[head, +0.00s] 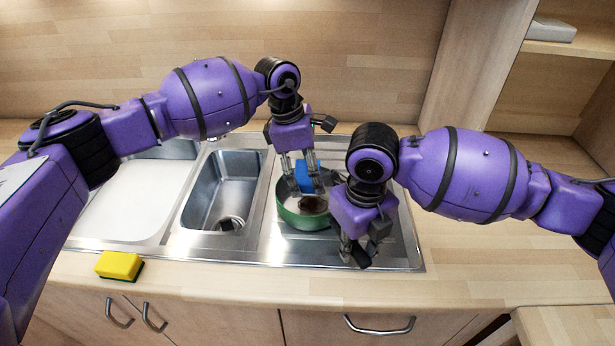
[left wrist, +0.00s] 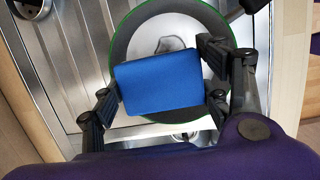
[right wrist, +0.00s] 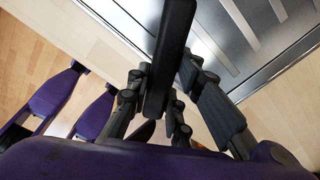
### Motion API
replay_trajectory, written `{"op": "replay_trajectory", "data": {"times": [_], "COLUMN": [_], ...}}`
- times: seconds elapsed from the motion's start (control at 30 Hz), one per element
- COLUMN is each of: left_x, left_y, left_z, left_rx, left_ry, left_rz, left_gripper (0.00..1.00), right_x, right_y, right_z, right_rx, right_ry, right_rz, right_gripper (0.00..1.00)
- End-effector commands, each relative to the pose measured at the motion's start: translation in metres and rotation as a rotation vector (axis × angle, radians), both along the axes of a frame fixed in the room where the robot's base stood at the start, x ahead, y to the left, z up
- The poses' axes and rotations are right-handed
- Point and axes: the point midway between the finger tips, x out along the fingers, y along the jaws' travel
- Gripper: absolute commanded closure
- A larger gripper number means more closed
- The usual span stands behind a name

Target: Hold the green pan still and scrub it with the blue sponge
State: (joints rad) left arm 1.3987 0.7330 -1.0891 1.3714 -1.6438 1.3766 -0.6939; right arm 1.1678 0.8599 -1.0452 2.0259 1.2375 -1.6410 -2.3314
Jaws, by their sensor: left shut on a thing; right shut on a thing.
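The green pan (head: 290,217) stands on the drainboard right of the sink. A dark stain (head: 311,204) is on its pale inside; the stain also shows in the left wrist view (left wrist: 176,44). My left gripper (head: 304,172) is shut on the blue sponge (head: 309,179) and holds it over the pan's inside. The sponge (left wrist: 160,85) covers part of the pan floor; I cannot tell whether it touches it. My right gripper (head: 357,246) is shut at the pan's near right, on its black handle (right wrist: 168,60). It hides most of the handle in the head view.
A yellow sponge (head: 120,265) with a green underside lies on the counter's front edge at left. The wooden counter (head: 465,265) at right is clear. A wooden wall stands behind.

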Motion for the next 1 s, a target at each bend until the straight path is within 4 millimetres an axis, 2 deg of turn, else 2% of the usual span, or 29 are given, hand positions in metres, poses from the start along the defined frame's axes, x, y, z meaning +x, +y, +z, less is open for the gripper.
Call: {"op": "replay_trajectory", "data": {"times": [0.27,0.63,1.0], "left_x": [0.000,0.000,-0.001], "left_y": [0.000,0.000,0.000], "left_z": [0.002,0.029,0.029], "left_rx": [0.000,-0.001,0.000], "left_ry": [0.000,0.000,0.001], "left_rz": [0.000,0.000,0.000], "left_gripper": [0.51,0.51,0.51], "right_x": [0.001,0.001,0.001], "right_y": [0.001,0.001,0.001], "right_z": [0.001,0.001,0.001], "right_rx": [0.002,0.003,0.002], "right_ry": [-0.003,-0.004,-0.003], "right_rz": [0.000,0.000,0.000], "right_gripper": [0.95,0.95,0.95]}}
